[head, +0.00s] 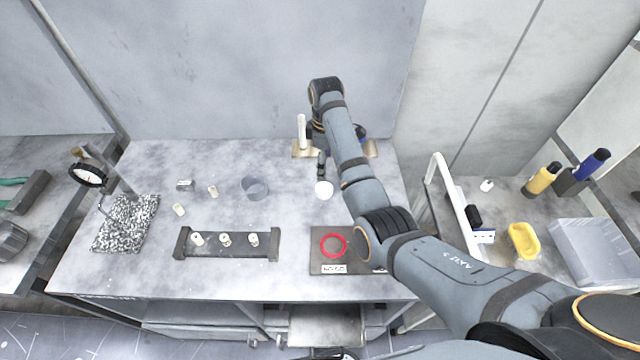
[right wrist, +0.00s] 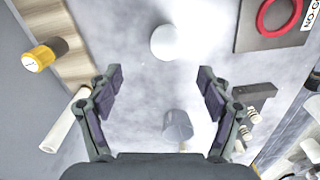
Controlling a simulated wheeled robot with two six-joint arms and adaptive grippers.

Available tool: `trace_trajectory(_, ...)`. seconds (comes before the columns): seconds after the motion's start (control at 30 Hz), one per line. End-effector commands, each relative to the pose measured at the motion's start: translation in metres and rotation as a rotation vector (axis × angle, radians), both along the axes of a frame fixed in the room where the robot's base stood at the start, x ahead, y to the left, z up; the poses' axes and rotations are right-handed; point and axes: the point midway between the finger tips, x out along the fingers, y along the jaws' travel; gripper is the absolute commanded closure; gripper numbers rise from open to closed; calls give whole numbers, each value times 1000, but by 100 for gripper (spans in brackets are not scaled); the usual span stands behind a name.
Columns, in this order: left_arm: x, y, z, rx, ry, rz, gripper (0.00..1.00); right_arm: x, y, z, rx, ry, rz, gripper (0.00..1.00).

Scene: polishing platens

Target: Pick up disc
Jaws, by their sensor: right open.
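A small white disc (head: 324,188) lies on the grey marbled bench, near its back and left of my right arm. In the right wrist view the disc (right wrist: 165,42) lies beyond the fingertips, roughly centred between them and not touched. My right gripper (head: 321,166) is just behind the disc in the head view, partly hidden by its own arm. In the right wrist view the gripper (right wrist: 158,72) is wide open, with nothing between its fingers. My left gripper is in neither view.
A dark plate with a red ring (head: 333,245) lies at front right. A grey cup (head: 255,187) stands left of the disc. A dark rack (head: 227,255) holds several pale pieces. A white upright cylinder (head: 302,131) stands behind, close to my right gripper.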

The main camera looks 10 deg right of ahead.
Motion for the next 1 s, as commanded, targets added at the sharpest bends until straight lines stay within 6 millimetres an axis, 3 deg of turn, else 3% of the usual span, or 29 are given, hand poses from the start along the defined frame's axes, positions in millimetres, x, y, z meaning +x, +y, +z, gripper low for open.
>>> trace_trajectory(0.17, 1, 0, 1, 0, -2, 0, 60, 2, 3, 3, -2, 7, 25, 21)
trace_trajectory(0.43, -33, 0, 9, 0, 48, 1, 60, 1, 2, -39, -3, 6, 23, 21)
trace_trajectory(0.57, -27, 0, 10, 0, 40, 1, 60, 1, 3, -48, -2, 4, 23, 21)
trace_trajectory(0.67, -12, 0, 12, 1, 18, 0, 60, 1, 3, -50, -2, 4, 22, 21)
trace_trajectory(0.8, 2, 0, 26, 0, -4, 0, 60, -3, 5, -69, -3, 9, 22, 21)
trace_trajectory(1.0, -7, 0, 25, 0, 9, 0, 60, -3, 5, -98, -3, 6, 21, 21)
